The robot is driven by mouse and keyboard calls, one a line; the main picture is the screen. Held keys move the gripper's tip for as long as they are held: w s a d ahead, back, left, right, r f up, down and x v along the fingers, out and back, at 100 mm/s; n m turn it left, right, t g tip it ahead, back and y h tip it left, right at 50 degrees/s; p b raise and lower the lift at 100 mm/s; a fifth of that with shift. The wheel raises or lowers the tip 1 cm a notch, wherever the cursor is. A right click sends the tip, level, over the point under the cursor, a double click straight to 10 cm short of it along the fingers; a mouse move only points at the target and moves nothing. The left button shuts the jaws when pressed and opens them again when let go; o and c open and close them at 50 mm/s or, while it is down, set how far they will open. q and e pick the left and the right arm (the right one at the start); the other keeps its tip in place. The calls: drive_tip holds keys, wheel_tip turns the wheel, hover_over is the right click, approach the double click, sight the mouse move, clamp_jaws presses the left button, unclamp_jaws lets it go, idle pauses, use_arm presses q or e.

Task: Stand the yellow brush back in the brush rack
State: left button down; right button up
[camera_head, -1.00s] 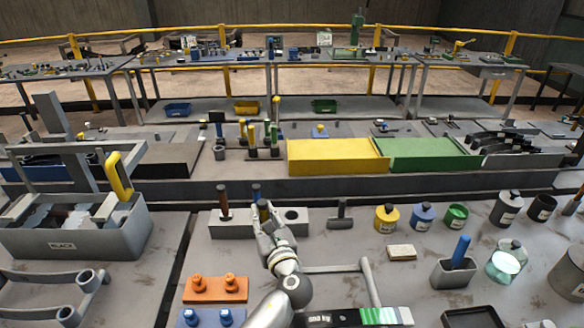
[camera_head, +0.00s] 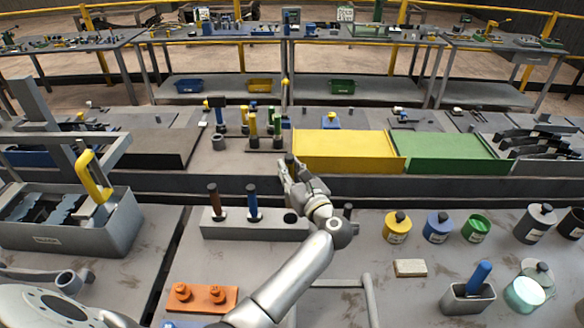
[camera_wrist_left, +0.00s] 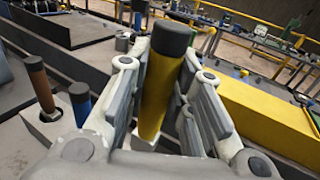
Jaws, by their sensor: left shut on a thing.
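My left gripper (camera_head: 293,172) is shut on the yellow brush, gripping its handle. In the left wrist view the yellow brush (camera_wrist_left: 156,95) has a dark cap and stands roughly upright between the fingers; its lower end is hidden. In the head view only its dark top (camera_head: 289,159) shows clearly. The grey brush rack (camera_head: 228,230) holds a brown brush (camera_head: 214,203) and a blue brush (camera_head: 252,203). To their right is an empty round hole (camera_head: 290,217). The gripper appears above this hole in the picture; exact alignment cannot be told. My right gripper is not in view.
A dark hammer-like tool (camera_head: 347,213) stands right of the rack. Yellow (camera_head: 397,228), blue (camera_head: 438,228) and green (camera_head: 476,229) jars stand farther right. An orange block (camera_head: 200,298) lies in front. A grey bin (camera_head: 90,235) stands left. A long ledge runs behind.

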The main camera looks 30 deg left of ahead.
use_arm(q)
drive_tip(key=shift+s, duration=0.1)
drive_tip(key=shift+d+f, duration=0.1)
drive_tip(key=shift+f, duration=0.8)
drive_tip(key=shift+f+b, duration=0.35)
drive_tip(key=shift+b, duration=0.05)
drive_tip(key=shift+f+b, duration=0.45)
drive_tip(key=shift+f, duration=0.25)
drive_tip(key=shift+w+f, duration=0.2)
drive_tip(key=shift+f, duration=0.15)
drive_tip(key=shift+s, duration=0.1)
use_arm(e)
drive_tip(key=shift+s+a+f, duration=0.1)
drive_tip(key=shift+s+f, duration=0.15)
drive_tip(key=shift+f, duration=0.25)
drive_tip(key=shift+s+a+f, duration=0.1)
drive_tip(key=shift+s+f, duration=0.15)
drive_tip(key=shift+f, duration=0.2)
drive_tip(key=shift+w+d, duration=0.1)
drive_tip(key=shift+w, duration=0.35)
